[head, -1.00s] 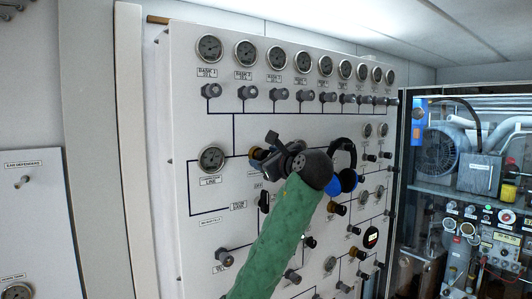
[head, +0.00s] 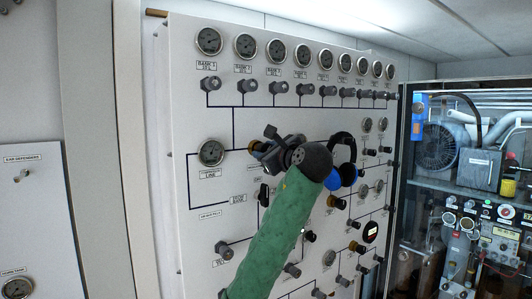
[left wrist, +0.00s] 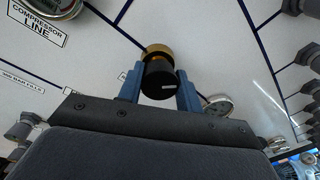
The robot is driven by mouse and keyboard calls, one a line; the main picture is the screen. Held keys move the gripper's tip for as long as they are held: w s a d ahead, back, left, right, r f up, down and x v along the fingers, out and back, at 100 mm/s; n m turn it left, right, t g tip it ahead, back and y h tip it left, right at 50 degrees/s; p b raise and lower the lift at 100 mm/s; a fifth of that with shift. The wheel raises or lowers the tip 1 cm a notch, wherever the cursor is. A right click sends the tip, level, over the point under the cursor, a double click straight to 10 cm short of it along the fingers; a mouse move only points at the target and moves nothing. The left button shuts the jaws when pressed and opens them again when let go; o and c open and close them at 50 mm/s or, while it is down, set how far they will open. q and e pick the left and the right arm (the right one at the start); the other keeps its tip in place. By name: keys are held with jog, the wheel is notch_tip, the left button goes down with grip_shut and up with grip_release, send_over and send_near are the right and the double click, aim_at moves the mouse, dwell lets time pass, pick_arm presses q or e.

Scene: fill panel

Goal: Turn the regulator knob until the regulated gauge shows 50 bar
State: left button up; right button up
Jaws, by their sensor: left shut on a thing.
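The regulator knob (left wrist: 158,80) is black with a brass collar, and in the left wrist view it sits between my gripper's blue fingers. My left gripper (left wrist: 160,88) is shut on it, one finger on each side. In the head view the gripper (head: 262,149) reaches the panel just right of the compressor line gauge (head: 211,153), and mostly covers the knob. A round gauge (left wrist: 218,106) shows partly behind the right finger in the left wrist view; its reading cannot be made out, and I cannot tell if it is the regulated gauge. My right gripper is not in view.
The white panel (head: 215,120) carries a top row of several gauges (head: 246,46) with grey knobs (head: 244,86) below. More valves and gauges lie below and right of my left arm. A glass-fronted machinery cabinet (head: 465,190) stands at the right.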

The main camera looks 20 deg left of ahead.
pick_arm(q)
jog(key=o, duration=0.9)
jog(key=shift+o, duration=0.2)
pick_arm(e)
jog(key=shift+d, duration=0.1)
pick_arm(q)
jog(key=b+v, duration=0.4)
jog(key=v, duration=0.3)
jog(key=shift+s+d, duration=0.25)
jog(key=shift+s, duration=0.05)
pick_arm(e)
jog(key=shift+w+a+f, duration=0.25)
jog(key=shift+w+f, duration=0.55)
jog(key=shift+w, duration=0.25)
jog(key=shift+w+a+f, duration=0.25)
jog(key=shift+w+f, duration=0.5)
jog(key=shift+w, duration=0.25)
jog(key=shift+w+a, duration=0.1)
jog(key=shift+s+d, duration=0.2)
